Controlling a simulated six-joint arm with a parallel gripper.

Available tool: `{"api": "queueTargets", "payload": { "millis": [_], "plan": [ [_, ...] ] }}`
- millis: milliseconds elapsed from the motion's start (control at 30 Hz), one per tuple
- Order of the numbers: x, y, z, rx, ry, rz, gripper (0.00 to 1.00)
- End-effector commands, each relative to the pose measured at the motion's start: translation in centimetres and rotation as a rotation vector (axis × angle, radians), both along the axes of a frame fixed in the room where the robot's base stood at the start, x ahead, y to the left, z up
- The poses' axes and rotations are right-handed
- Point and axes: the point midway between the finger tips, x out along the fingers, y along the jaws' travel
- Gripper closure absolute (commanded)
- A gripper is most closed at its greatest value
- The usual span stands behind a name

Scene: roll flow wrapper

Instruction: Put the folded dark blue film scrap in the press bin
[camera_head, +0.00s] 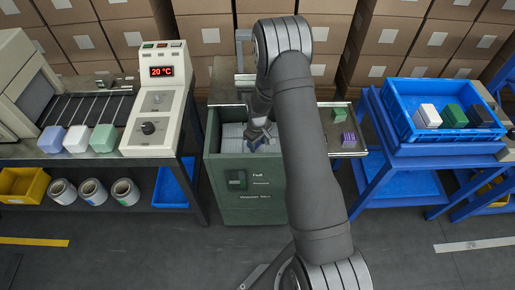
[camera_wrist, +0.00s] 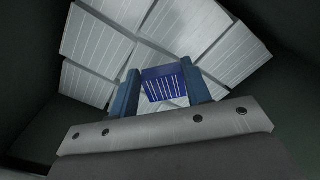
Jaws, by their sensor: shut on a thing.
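The folded dark blue film scrap (camera_wrist: 165,85), with white stripes on its face, sits between the two blue fingers of my gripper (camera_wrist: 162,92) in the wrist view. The fingers are shut on it. In the head view my gripper (camera_head: 257,143) points down into the open top of the dark green bin (camera_head: 247,197), whose front carries small lettering and a dark panel. The scrap is small and partly hidden there. White-grey striped blocks (camera_wrist: 100,45) lie in the bin below the scrap. I cannot tell whether the scrap touches them.
A side shelf (camera_head: 345,152) at the bin's right holds a green piece (camera_head: 338,115) and a purple piece (camera_head: 348,138). A machine with a red display (camera_head: 160,71) stands left. A blue tray (camera_head: 403,115) with several blocks stands right. The bin's walls surround my gripper.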

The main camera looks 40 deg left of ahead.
Motion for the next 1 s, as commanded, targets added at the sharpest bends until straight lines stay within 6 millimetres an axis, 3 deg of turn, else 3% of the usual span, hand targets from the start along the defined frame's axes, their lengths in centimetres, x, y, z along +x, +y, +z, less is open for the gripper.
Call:
{"api": "queueTargets", "payload": {
  "millis": [333,733,767,833,867,1000],
  "plan": [
    [0.0,-0.1,-3.7,-0.002,0.001,0.0,0.77],
    [0.0,0.0,-4.2,0.0,0.0,0.0,0.77],
    [0.0,0.0,-4.2,0.001,0.0,0.0,0.52],
    [0.0,0.0,-4.1,0.001,0.0,0.0,0.38],
    [0.0,0.0,-4.1,0.001,0.0,0.0,0.34],
    [0.0,0.0,-4.1,0.0,0.0,0.0,0.34]
  ]
}}
